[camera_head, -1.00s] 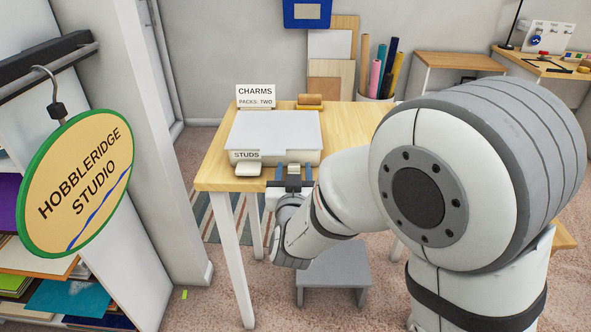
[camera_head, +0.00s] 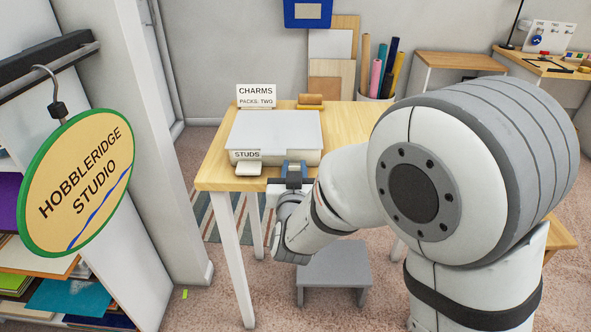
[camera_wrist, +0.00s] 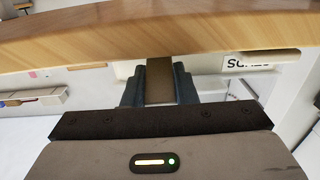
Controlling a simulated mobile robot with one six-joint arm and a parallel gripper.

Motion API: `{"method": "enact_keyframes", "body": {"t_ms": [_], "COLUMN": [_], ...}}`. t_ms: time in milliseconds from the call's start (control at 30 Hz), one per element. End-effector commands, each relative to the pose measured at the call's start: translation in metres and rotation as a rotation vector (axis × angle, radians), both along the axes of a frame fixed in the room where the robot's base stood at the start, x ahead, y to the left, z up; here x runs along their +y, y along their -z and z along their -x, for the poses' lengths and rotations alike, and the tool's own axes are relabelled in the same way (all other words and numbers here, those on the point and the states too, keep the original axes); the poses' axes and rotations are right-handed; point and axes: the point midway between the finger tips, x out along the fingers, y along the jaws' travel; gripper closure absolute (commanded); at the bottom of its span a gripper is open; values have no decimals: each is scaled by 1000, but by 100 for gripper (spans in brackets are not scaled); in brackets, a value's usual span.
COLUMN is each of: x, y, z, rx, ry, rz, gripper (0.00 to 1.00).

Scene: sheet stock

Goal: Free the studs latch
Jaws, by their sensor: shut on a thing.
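The studs box (camera_head: 275,131) is a flat white lidded case lying on the wooden table. Its front carries a STUDS label (camera_head: 246,155), which shows partly cut off in the wrist view (camera_wrist: 246,61). A pale tab (camera_head: 249,169) sticks out below the label. My gripper (camera_head: 294,170) is at the front of the box, right of the label. In the wrist view its dark fingers (camera_wrist: 160,86) are shut on a brown strap-like piece (camera_wrist: 160,78), apparently the latch. In the head view my gripper hides that piece.
A CHARMS card (camera_head: 256,95) and a wooden block on a yellow base (camera_head: 311,101) stand behind the box. The table (camera_head: 352,122) is bare to the right. A grey step stool (camera_head: 334,265) stands below. A hanging sign (camera_head: 78,182) is at left.

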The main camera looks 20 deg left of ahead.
Motion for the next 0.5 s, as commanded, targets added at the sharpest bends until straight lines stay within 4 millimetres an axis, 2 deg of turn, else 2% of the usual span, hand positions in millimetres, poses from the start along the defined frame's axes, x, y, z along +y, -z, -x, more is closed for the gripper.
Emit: {"method": "enact_keyframes", "body": {"t_ms": [500], "x": [-1], "y": [14], "z": [1], "rx": [-142], "ry": [1], "rz": [-39], "gripper": [97]}}
